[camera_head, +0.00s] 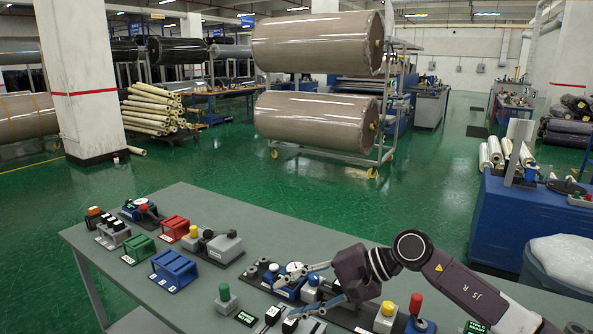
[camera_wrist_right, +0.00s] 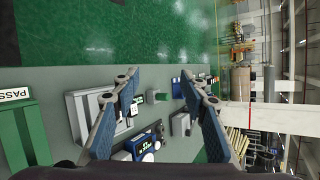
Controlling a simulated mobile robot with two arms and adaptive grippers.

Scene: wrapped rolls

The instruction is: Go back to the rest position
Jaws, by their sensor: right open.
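My right gripper (camera_head: 288,296) is over the near right part of the grey table (camera_head: 150,215) in the head view, its arm coming in from the lower right. Its two fingers point left and stand wide apart, with nothing between them. In the right wrist view the gripper (camera_wrist_right: 160,82) also shows open, with small devices on the table beyond and below the fingers. The fingers hide parts of the devices under them; I cannot tell their exact height above these. My left gripper and left arm are not in view.
On the table are a blue holder (camera_head: 174,271), a green holder (camera_head: 138,249), a red holder (camera_head: 174,229) and a green-knobbed post (camera_head: 226,298). Several devices crowd around my right gripper. A blue bench (camera_head: 515,225) stands at the right. Green floor (camera_head: 310,200) lies open beyond the table.

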